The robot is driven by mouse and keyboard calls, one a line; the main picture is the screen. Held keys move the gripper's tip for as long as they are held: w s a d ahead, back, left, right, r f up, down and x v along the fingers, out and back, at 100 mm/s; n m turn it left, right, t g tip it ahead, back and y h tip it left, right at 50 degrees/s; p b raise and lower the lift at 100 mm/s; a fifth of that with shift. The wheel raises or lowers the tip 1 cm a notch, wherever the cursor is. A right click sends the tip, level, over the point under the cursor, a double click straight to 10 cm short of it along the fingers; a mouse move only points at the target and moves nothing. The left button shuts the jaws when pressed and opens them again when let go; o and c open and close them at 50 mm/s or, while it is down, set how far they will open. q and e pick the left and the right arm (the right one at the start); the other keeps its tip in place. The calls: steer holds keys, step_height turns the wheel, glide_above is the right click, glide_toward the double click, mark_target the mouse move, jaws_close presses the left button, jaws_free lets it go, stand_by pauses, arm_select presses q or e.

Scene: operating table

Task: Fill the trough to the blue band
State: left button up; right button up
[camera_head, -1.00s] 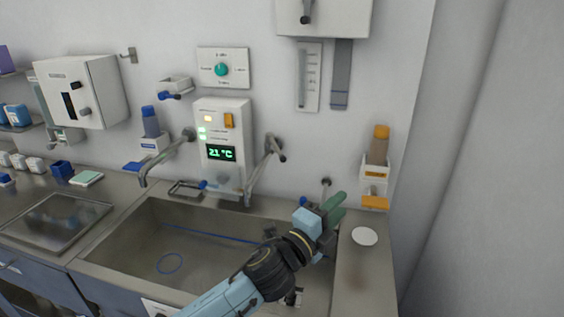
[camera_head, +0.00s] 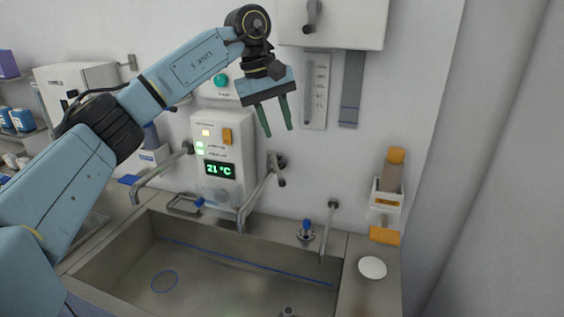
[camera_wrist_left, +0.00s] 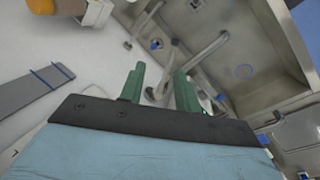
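The steel trough (camera_head: 215,262) is set in the counter, with a thin blue band (camera_head: 245,262) along its inner back wall and a blue ring (camera_head: 165,282) on its floor. I cannot make out any water in it. My right gripper is not visible.
A wall panel (camera_head: 222,150) reads 21 °C and has an orange switch (camera_head: 227,136). A teal knob (camera_head: 221,80) is behind my left arm. A white cabinet (camera_head: 335,20) hangs above. A white disc (camera_head: 372,267) lies on the right counter beside an orange-capped bottle dispenser (camera_head: 387,190).

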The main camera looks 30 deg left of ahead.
arm_select(q)
steer(key=a+r, duration=0.1)
steer(key=a, duration=0.1)
steer(key=p, duration=0.1)
glide_toward(279, 174)
steer(key=shift+y, duration=0.4)
steer(key=x, duration=0.7)
steer(key=shift+d+f, duration=0.3)
steer(key=shift+d, duration=0.1)
steer(key=shift+c, duration=0.4)
jaws_close()
